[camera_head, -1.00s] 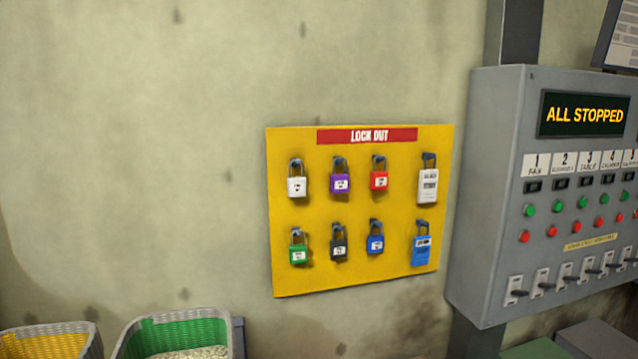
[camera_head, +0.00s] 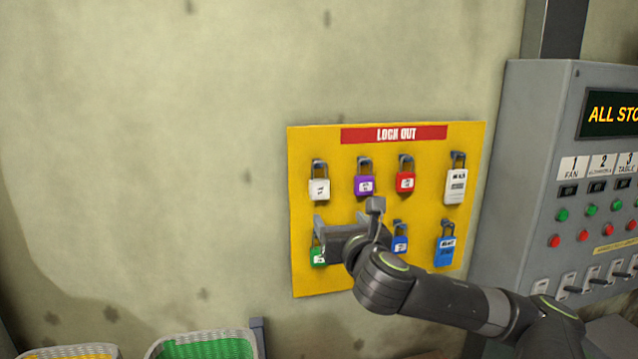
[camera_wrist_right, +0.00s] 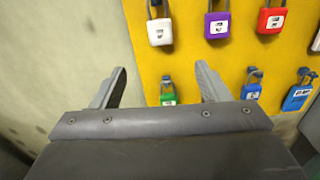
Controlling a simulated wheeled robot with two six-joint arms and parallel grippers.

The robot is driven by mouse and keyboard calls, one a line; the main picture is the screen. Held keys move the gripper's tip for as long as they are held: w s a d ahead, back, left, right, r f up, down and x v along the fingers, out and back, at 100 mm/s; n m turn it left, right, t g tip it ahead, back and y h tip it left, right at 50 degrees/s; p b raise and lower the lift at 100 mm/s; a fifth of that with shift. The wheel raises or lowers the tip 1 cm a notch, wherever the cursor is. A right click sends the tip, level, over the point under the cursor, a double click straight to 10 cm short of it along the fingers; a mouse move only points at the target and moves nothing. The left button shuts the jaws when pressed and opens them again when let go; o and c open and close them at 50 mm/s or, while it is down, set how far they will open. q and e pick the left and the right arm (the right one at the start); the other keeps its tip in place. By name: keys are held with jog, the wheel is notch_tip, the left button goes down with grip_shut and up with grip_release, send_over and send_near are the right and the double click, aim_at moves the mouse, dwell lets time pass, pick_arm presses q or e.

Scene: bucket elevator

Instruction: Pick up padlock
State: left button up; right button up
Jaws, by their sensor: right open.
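Several padlocks hang on hooks on a yellow "LOCK OUT" board (camera_head: 300,203). The top row has a white padlock (camera_head: 319,190), a purple padlock (camera_head: 364,186) and a red padlock (camera_head: 405,182). Below are a green padlock (camera_head: 318,257), partly covered by my gripper, and a blue padlock (camera_head: 400,244). The black padlock is hidden behind my arm. My right gripper (camera_head: 347,216) is open and empty in front of the board's lower left. In the wrist view, the green padlock (camera_wrist_right: 168,98) appears between its spread fingers (camera_wrist_right: 160,85), beyond the tips. My left gripper is out of view.
White (camera_head: 455,185) and blue (camera_head: 444,249) lockout pieces hang at the board's right. A grey control panel (camera_head: 530,180) stands right of the board. A green basket (camera_head: 205,348) and a yellow basket (camera_head: 65,352) stand below left. The wall left of the board is bare.

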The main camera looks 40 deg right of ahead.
jog(key=r, duration=0.1)
jog(key=p, duration=0.4)
send_near(320, 184)
jog(key=x, duration=0.3)
jog(key=shift+w+d+f+p, duration=0.2)
jog(key=shift+w+d+p, duration=0.15)
jog(key=shift+w, duration=0.35)
jog(key=p+x, duration=0.3)
jog(key=x, duration=0.1)
jog(key=shift+d+r, duration=0.1)
jog(key=shift+r, duration=0.3)
jog(key=shift+w+d+f, duration=0.2)
jog(key=shift+w+d, duration=0.05)
jog(key=shift+w, duration=0.25)
jog(key=shift+s, duration=0.1)
jog(key=c, duration=1.1)
